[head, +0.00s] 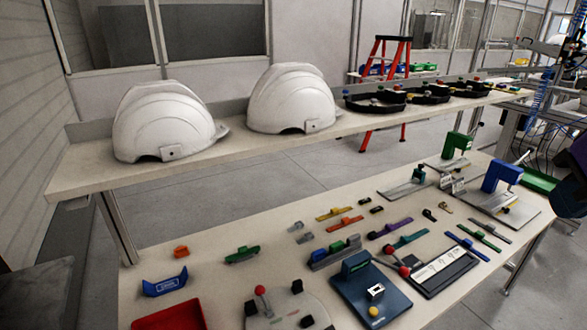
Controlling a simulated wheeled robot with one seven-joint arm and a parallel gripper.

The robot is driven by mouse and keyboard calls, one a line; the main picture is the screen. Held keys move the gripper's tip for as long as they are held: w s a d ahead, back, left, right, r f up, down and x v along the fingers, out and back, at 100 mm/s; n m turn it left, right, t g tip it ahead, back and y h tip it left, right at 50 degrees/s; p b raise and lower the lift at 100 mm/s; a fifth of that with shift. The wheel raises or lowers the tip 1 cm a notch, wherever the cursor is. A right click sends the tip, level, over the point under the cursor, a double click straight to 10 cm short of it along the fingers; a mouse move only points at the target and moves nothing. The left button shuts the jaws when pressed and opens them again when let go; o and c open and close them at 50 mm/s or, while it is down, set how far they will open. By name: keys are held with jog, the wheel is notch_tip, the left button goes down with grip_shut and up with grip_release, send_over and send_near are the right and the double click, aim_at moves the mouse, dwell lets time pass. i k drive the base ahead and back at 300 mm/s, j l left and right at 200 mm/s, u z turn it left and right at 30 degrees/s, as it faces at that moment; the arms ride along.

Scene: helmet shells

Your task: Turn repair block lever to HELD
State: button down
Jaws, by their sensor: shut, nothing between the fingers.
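I cannot tell for sure which fixture is the repair block; no HELD label is readable. A dark blue block fixture (365,290) with a white socket and yellow button stands at the front of the lower bench. A red-knobbed lever (405,271) shows just right of it, beside a black panel with white labels (440,265). Another red ball knob (260,290) stands on a pale rounded plate (285,312), left of the blue block. My gripper's fingers do not show; a dark part, perhaps of my arm, shows at the right edge.
The lower bench (200,265) holds several coloured tools, a red tray (170,316) and clamp fixtures with green (456,144) and blue arches (501,175). The upper shelf (80,175) bears two white helmet shells (165,120) (292,98) and black trays.

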aim_at(259, 291)
jog(key=i+u, duration=0.1)
jog(key=u, duration=0.25)
jog(key=i+j+u, duration=0.1)
jog(key=u, duration=0.25)
jog(key=i+u, duration=0.1)
jog(key=u, duration=0.25)
